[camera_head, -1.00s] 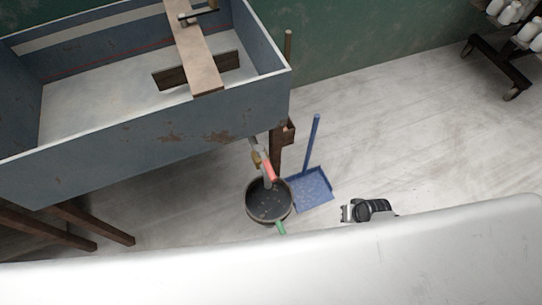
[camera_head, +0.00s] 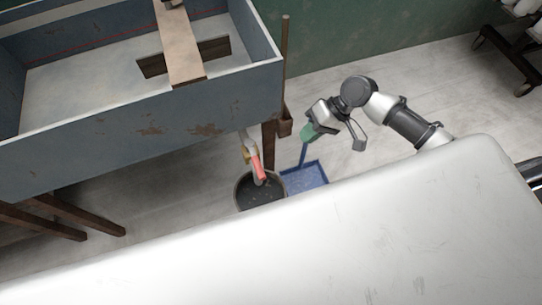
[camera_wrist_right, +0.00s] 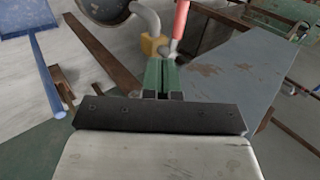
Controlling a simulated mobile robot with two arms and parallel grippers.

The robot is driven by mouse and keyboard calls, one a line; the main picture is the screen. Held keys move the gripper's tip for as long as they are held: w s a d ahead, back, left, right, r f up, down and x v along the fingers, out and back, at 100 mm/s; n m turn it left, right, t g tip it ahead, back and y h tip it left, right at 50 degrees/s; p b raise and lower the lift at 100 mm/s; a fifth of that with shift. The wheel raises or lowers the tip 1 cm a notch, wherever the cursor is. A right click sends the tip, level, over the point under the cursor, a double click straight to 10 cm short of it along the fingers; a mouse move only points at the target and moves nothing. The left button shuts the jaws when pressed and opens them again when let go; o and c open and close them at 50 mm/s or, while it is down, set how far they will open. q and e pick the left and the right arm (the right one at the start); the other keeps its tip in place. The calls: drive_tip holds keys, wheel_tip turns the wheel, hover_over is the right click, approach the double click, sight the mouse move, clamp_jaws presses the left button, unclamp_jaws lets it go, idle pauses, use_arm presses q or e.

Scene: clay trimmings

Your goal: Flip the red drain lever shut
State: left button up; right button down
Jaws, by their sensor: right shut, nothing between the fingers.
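The red drain lever (camera_head: 258,168) hangs slanting down beside a brass valve (camera_head: 245,155) on the drain pipe under the blue-grey trough. In the right wrist view, the red lever (camera_wrist_right: 181,18) stands at the top, just beyond my fingertips, with the brass valve (camera_wrist_right: 152,45) to its left. My right gripper (camera_head: 308,133) is to the right of the lever and apart from it in the head view. Its green fingers (camera_wrist_right: 161,76) are shut with nothing between them. My left gripper is not in view.
A dark bucket (camera_head: 243,192) stands below the pipe outlet. A blue dustpan (camera_head: 317,174) lies to its right, its handle passing behind my right gripper. The trough (camera_head: 150,135) and its brown leg (camera_head: 269,140) stand close by.

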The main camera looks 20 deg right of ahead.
sight(255, 158)
drive_tip(key=a+r+x, duration=0.1)
drive_tip(key=x, duration=1.2)
drive_tip(key=shift+a+r, duration=0.2)
drive_tip(key=shift+a, duration=0.3)
drive_tip(key=shift+s, duration=0.1)
